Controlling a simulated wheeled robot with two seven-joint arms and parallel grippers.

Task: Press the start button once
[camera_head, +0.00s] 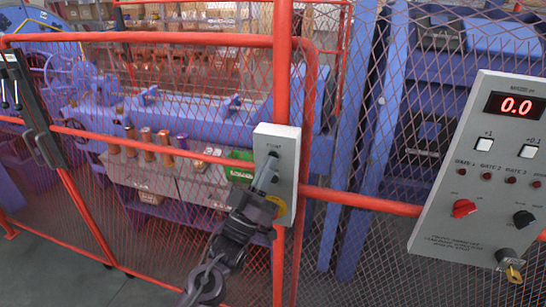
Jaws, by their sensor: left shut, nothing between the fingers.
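A light grey button box (288,142) is fixed on the red fence post near the middle of the view. A small label, too small to read surely, shows near its top. My left gripper (268,165) comes up from below with its fingers shut and empty. Its tips are in front of the upper face of the box and cover the spot under the label. The start button itself is hidden there, and I cannot tell whether the tips touch it. A yellow part (279,204) shows at the lower face of the box, partly behind the gripper. My right gripper is out of view.
A grey control panel (455,228) at the right has a red display reading 0.0, a red knob (464,208), a black knob (523,218) and a padlock (513,273). Red fence rails and mesh stand before blue machinery (200,118). A black latch (40,130) is at left.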

